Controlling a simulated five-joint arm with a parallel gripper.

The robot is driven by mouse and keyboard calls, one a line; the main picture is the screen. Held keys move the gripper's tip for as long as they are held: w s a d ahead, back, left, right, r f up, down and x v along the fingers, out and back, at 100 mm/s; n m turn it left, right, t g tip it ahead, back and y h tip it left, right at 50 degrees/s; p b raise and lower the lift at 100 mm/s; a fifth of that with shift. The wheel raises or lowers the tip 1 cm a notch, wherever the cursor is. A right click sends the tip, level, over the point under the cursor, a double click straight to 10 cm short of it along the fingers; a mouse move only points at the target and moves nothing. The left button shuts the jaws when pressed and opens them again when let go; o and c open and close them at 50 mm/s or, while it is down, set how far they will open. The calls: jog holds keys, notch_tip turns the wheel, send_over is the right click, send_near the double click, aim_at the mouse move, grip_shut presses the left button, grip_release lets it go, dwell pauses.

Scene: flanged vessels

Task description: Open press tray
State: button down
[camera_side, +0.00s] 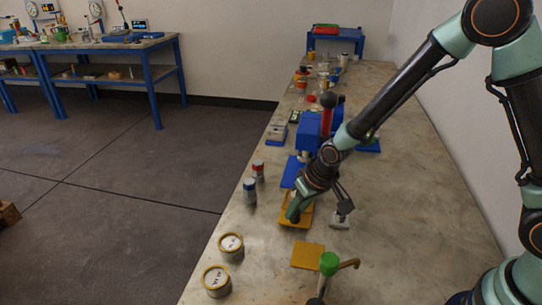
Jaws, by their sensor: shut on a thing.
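The press is a blue machine (313,137) on the bench, with a red upright part and a dark knob on top. A blue strip (291,170) runs from it toward the camera. The yellow press tray (288,221) lies at the near end of this strip, partly hidden by my arm. My gripper (294,213) is down at the tray and shut on it. The exact contact of the fingertips is too small and covered to see.
A small pale block (340,220) is just right of the tray. A yellow plate (308,256) and a green-topped fitting (329,263) are nearer. Labelled cans (231,247) and small containers (250,191) line the left edge. The bench right of the tray is mostly clear.

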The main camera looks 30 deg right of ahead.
jog(key=c, duration=0.6)
grip_release()
jog(key=shift+w, duration=0.1)
jog(key=v, duration=1.2)
jog(key=s+d+r+t+h, duration=0.1)
jog(key=s+d+r, duration=0.8)
jog(key=s+r, duration=0.1)
jog(key=shift+r, duration=0.4)
